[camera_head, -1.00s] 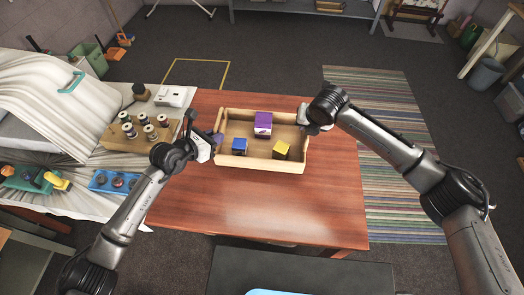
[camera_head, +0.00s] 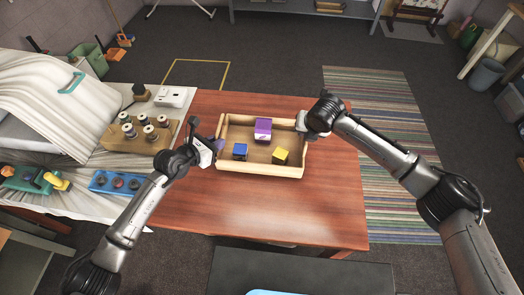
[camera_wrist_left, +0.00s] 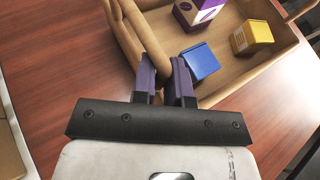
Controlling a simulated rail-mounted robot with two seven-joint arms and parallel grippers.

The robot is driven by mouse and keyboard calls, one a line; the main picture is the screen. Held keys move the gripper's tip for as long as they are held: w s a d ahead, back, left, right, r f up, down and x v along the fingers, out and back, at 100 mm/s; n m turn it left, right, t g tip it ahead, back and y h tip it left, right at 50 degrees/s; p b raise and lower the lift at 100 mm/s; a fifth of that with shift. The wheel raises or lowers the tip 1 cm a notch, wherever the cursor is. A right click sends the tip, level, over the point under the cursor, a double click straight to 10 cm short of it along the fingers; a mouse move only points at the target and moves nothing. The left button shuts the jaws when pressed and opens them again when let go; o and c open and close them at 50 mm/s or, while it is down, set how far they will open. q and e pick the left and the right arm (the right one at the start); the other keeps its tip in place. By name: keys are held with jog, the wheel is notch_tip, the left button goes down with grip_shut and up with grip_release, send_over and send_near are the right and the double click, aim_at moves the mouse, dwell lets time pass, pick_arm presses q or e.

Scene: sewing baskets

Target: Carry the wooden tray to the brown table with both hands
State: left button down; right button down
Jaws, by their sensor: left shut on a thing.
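The wooden tray (camera_head: 262,171) is level over the brown table (camera_head: 270,210), near its far middle. Whether it rests on the tabletop or hangs just above it I cannot tell. It holds a purple and white box (camera_head: 263,128), a blue box (camera_head: 240,151) and a yellow box (camera_head: 280,156). My left gripper (camera_head: 217,147) is shut on the tray's left wall; its purple fingers (camera_wrist_left: 167,82) straddle that wall in the left wrist view. My right gripper (camera_head: 304,121) is at the tray's right wall, with its fingers mostly hidden.
A white-covered surface to the left holds a wooden rack of spools (camera_head: 140,135) and a blue holder (camera_head: 115,182). The table's front half is bare. A striped rug (camera_head: 385,180) lies on the floor to the right.

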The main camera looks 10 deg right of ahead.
pick_arm(q)
jog(key=shift+d+f, duration=0.15)
jog(key=shift+f, duration=0.55)
pick_arm(e)
jog(key=shift+a+f, duration=0.25)
jog(key=shift+f, duration=0.3)
pick_arm(q)
jog(key=c, duration=1.6)
grip_release()
jog(key=shift+f, duration=0.2)
pick_arm(e)
jog(key=c, duration=1.6)
grip_release()
jog(key=shift+f, duration=0.2)
pick_arm(q)
jog(key=o, duration=0.5)
jog(key=shift+c, duration=0.2)
pick_arm(e)
jog(key=o, duration=0.4)
jog(key=shift+d, duration=0.2)
jog(key=shift+o, duration=0.2)
pick_arm(q)
jog(key=shift+r, duration=0.1)
jog(key=shift+o, duration=0.4)
jog(key=o, duration=0.7)
jog(key=shift+w+a, duration=0.1)
jog(key=shift+a, duration=0.15)
pick_arm(e)
jog(key=shift+d, duration=0.1)
jog(key=shift+w, duration=0.1)
